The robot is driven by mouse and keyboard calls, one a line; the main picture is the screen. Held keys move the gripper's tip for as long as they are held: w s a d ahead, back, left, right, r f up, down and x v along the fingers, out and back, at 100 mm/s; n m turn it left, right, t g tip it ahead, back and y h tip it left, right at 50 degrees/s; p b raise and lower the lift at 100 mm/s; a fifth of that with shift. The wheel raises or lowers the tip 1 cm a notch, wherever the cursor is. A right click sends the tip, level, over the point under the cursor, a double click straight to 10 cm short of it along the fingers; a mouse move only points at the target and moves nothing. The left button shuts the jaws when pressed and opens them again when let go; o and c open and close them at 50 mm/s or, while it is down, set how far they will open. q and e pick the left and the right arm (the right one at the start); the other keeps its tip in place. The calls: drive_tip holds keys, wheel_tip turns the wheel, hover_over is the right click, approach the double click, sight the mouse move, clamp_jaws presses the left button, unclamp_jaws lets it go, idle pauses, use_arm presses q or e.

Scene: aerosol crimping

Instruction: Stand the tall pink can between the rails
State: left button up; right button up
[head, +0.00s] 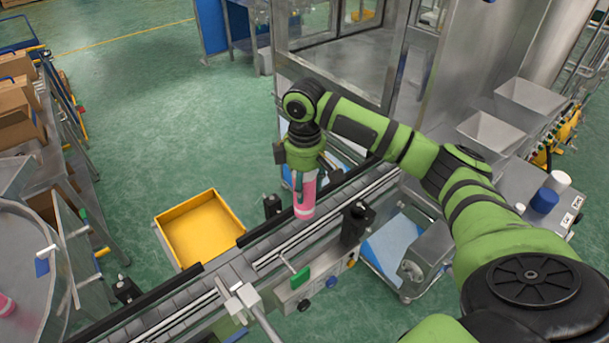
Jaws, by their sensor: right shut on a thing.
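The tall pink can (305,206) is upright at the conveyor, with a paler band near its lower part. My right gripper (304,178) comes down from above and is shut on the upper part of the can, hiding its top. The can's base is at the near part of the rails (330,213), over or on the belt; I cannot tell whether it touches the belt. The conveyor runs diagonally from lower left to upper right. My left gripper is not in view.
A yellow bin (200,228) stands left of the conveyor. Black sensor blocks (355,222) flank the rails close to the can. A round table (22,270) with another pink item (7,305) is at the left.

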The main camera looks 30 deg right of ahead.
drive_tip(key=shift+f+b, duration=0.55)
drive_tip(key=shift+f, duration=2.9)
drive_tip(key=shift+f+p, duration=0.4)
drive_tip(key=shift+f, duration=0.1)
drive_tip(key=o, duration=1.3)
drive_tip(key=shift+c, duration=0.2)
wheel_tip(320, 180, up, 12)
drive_tip(key=shift+r, duration=0.1)
